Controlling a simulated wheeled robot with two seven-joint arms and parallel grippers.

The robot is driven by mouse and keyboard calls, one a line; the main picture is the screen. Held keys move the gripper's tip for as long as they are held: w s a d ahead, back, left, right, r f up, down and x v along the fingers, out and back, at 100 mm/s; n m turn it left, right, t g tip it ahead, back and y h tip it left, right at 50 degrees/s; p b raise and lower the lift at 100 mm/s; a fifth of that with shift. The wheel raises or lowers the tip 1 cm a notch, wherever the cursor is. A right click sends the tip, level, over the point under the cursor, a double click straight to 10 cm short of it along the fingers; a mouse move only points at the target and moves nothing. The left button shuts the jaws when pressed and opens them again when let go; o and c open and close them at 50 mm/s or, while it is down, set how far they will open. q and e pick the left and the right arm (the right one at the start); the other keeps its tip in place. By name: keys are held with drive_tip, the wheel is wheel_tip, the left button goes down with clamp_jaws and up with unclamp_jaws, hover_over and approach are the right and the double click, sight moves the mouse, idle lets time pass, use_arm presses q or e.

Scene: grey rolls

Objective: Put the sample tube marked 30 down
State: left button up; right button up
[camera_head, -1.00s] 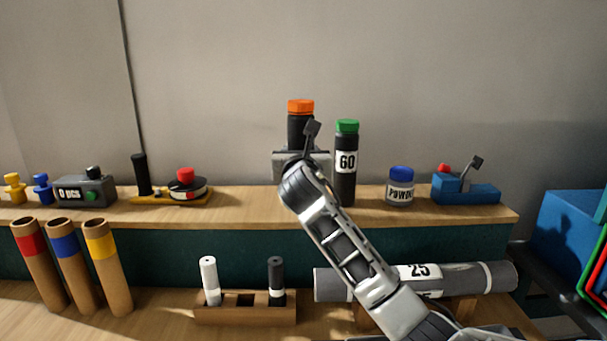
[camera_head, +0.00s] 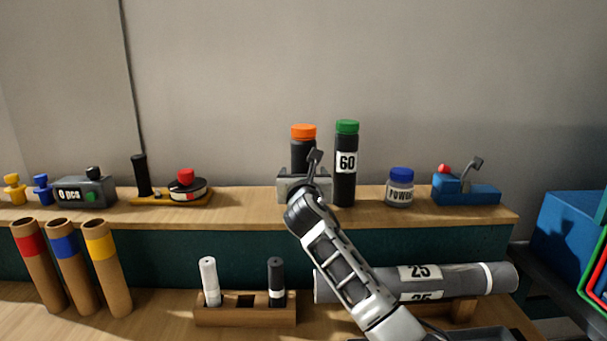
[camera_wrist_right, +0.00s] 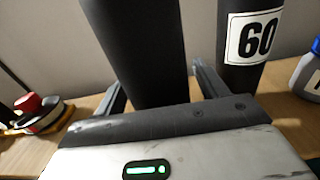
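A black tube with an orange cap (camera_head: 303,132) stands upright above the back shelf, left of a black tube marked 60 with a green cap (camera_head: 346,165). Its front is plain where I see it; no 30 label shows. My right gripper (camera_head: 302,172) is around its lower part. The 60 tube (camera_wrist_right: 245,50) is close to the right finger. My left gripper is not in view.
The wooden shelf (camera_head: 240,214) also carries a powder jar (camera_head: 399,190), a blue lever device (camera_head: 466,190), a red-knobbed device (camera_head: 186,187) and a grey counter (camera_head: 85,190). Below are a grey roll marked 25 (camera_head: 460,280) and a marker rack (camera_head: 245,315). Shelf left of my gripper is free.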

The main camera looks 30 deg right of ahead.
drive_tip(key=shift+r, duration=0.1)
drive_tip(key=shift+r, duration=0.15)
drive_tip(key=v, duration=1.2)
